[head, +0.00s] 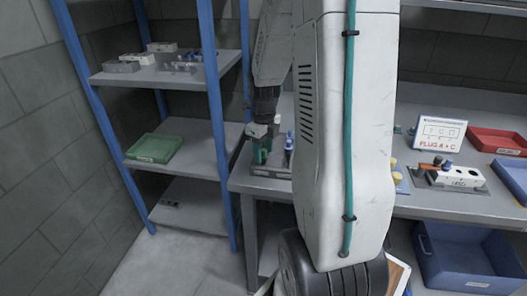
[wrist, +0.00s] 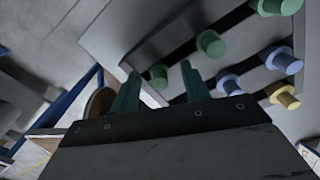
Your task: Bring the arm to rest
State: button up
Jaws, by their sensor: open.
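My gripper (head: 261,150) hangs pointing down at the left end of the workbench (head: 240,182) in the head view. In the wrist view its two green fingers (wrist: 160,74) stand apart, with nothing visibly clamped between them. A green knob (wrist: 210,43) sits on a grey panel beyond the fingertips, and another green one shows in line with the gap. I cannot tell how far off they are. My white arm hides the middle of the bench in the head view.
A blue-post shelf (head: 213,110) with a green tray (head: 154,148) stands to the left. Blue knobs (wrist: 285,60) and a yellow knob (wrist: 284,96) are close on the panel's right. A sign (head: 437,131), a red tray (head: 497,141) and a white block (head: 461,178) are on the bench.

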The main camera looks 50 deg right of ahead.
notch_tip(320, 180, up, 7)
dwell(0.3)
jog(key=shift+s+a+n, duration=0.1)
jog(key=shift+n, duration=1)
jog(key=s+a+r+n, duration=0.3)
jog(key=s+a+n, duration=0.2)
jog(key=a+n, duration=0.3)
jog(key=s+a+r+n+t, duration=0.1)
jog(key=s+a+r+n, duration=0.2)
jog(key=n, duration=1)
jog(key=s+a+r+n, duration=0.4)
jog(key=s+a+n, duration=0.4)
jog(key=a+n, duration=0.3)
jog(key=a, duration=0.3)
jog(key=shift+s+n, duration=0.25)
jog(key=shift+n, duration=0.05)
